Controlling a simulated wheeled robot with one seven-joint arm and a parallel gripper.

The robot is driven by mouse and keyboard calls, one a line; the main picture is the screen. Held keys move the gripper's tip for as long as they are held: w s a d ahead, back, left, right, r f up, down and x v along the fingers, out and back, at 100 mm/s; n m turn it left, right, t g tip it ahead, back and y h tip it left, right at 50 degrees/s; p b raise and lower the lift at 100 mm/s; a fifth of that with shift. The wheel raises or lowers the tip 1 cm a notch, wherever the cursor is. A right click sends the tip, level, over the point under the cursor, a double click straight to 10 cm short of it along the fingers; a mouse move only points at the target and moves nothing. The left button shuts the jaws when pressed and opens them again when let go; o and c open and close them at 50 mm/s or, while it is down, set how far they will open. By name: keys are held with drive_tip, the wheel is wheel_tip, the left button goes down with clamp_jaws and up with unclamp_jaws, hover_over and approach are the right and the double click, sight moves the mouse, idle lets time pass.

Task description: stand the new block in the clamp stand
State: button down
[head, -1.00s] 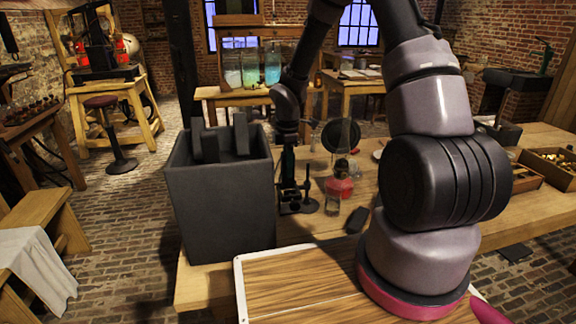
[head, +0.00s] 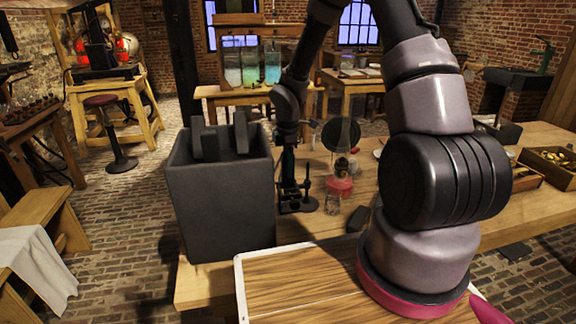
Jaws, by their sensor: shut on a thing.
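My gripper (head: 289,182) is small in the view and points down at the clamp stand. It is shut on a dark piece, taken to be the new block, which hardly stands out from the fingers. The dark clamp stand (head: 299,207) stands on the table just right of the big grey jar, with its base and thin post showing. The gripper overlaps the stand in this view. I cannot tell whether the block touches the stand or is upright in its clamp.
The tall grey jar (head: 221,205) has grey slabs (head: 240,132) sticking out of its top. A red lamp (head: 339,185) and a small glass (head: 333,204) stand right of the stand.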

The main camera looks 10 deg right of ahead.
drive_tip(key=shift+f, duration=2.05)
drive_tip(key=shift+c, duration=2)
unclamp_jaws()
wheel_tip(320, 180, up, 11)
drive_tip(key=shift+f, duration=0.15)
